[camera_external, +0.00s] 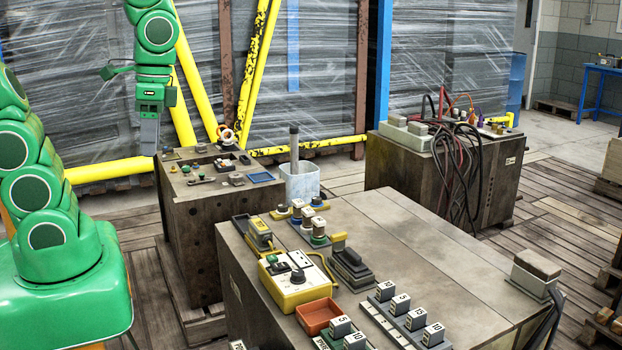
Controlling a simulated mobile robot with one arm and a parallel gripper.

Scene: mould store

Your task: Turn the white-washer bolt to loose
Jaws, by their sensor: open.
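My gripper (149,147) hangs from the green arm at the upper left, pointing straight down. Its tip is beside the left back edge of the dark block with small parts. It is open, with nothing seen between the fingers. A group of short posts with coloured rings (307,216) stands on the near bench, far right of and below my gripper. One has a green ring (318,239), others look pale or yellow. Which one is the white-washer bolt I cannot tell at this size, nor how any is turned.
The dark block (190,215) carries small parts and a blue tray (261,177). A pale bin (299,184) stands beyond the posts. The near bench (400,235) holds a yellow control box (295,291), an orange tray (318,315) and numbered blocks (399,303). Its right half is mostly clear.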

